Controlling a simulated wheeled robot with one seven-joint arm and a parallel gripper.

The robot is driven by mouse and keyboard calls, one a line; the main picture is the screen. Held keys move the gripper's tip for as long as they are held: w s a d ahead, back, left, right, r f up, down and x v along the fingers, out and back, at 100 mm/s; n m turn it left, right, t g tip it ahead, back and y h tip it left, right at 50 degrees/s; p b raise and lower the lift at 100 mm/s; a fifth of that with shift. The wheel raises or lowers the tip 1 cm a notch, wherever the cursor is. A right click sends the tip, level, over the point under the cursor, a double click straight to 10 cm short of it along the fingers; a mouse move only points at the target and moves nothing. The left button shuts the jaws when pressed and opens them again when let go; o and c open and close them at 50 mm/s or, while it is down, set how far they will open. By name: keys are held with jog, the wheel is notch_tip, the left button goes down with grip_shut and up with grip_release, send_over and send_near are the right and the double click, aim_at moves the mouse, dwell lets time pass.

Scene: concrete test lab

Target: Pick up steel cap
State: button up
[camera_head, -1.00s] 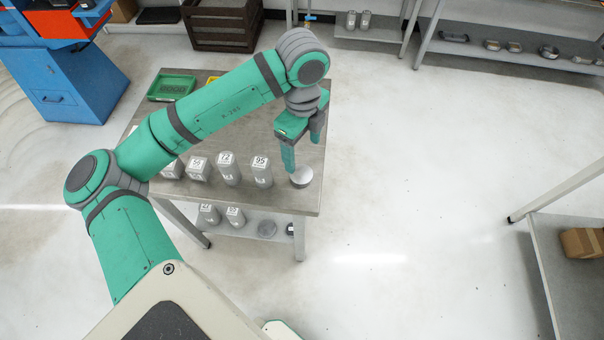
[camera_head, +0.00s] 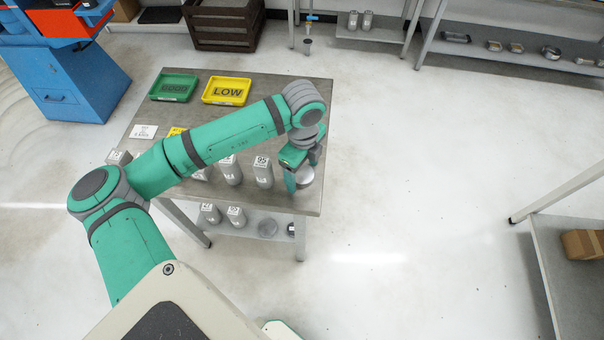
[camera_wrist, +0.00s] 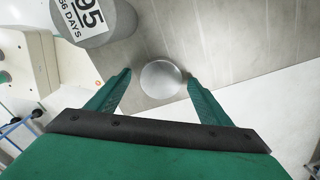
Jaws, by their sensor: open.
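The steel cap (camera_head: 304,175) is a round, shiny grey disc near the right front corner of the metal table. It also shows in the wrist view (camera_wrist: 161,79), just beyond the fingertips and about midway between them. My gripper (camera_head: 299,177) points down over the cap, and one finger covers part of it in the head view. In the wrist view my gripper (camera_wrist: 159,80) has its two green fingers spread wide, with nothing between the pads that I can see held.
A grey cylinder labelled 95 (camera_head: 263,172) stands close left of the cap, with several others further left. A green tray (camera_head: 155,99) and a yellow LOW tray (camera_head: 206,101) sit at the table's back. The table edge (camera_head: 312,214) is close to the cap.

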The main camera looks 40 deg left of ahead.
jog(key=shift+w, duration=0.1)
jog(key=c, duration=1.4)
jog(key=shift+w, duration=0.1)
